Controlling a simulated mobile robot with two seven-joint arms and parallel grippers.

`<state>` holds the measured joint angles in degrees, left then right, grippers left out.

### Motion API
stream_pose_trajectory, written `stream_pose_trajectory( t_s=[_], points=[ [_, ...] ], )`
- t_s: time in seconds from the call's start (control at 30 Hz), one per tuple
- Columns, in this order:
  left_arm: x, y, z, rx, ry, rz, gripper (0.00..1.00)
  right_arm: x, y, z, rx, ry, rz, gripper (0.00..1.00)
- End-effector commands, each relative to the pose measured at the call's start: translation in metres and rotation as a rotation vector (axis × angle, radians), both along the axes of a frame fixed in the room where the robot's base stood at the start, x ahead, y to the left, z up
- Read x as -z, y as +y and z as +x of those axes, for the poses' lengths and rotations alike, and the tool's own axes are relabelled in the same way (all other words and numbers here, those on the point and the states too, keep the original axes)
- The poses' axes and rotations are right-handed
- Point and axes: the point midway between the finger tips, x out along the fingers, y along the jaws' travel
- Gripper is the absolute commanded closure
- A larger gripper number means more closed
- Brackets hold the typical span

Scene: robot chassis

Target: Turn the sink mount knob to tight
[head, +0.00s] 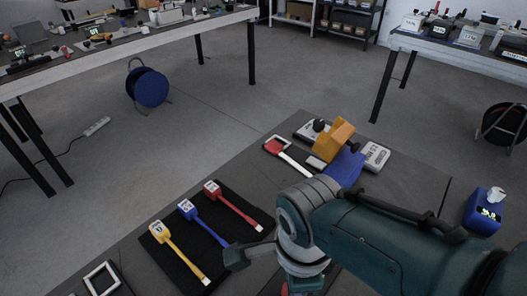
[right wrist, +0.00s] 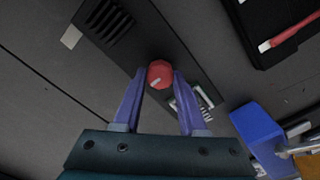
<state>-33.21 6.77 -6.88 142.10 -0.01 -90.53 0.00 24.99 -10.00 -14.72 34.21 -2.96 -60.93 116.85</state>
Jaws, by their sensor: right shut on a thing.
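The red knob (right wrist: 160,73) sits on a dark grey mount plate (right wrist: 182,42) in the right wrist view. A short light mark on the knob points to the lower left. My right gripper (right wrist: 160,79) has its two purple fingers on either side of the knob and is shut on it. In the head view my right arm comes in from the lower right and hides most of the mount and the fingers. The mark's target position cannot be read. My left gripper is not in view.
A black mat (head: 187,275) holds yellow, blue and red-handled tools. A yellow and blue device (head: 333,140) stands at the bench's far end. A blue box with a display (head: 484,211) stands at the right. Slots (right wrist: 107,22) show beside the knob.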

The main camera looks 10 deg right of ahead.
Motion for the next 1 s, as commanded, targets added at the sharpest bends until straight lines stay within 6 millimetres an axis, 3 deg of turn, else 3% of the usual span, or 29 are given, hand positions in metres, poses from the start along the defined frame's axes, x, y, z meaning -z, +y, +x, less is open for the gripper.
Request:
stream_pose_trajectory(
  t_s=[0.27,0.3,0.53,0.83,1.0],
  points=[
    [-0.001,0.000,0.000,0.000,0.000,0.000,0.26,-0.001,0.000,0.000,0.003,0.002,0.000,1.00],
    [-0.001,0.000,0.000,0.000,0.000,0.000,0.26,-0.001,0.000,0.000,0.003,0.002,0.000,0.57],
    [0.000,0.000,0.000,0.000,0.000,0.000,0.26,-0.001,0.000,0.000,0.002,0.001,0.000,0.31],
    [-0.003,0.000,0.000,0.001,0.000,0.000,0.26,-0.004,0.000,0.000,0.001,0.000,0.000,0.29],
    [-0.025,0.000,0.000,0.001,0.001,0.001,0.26,-0.030,0.000,0.001,0.000,-0.002,0.001,0.29]
  ],
)
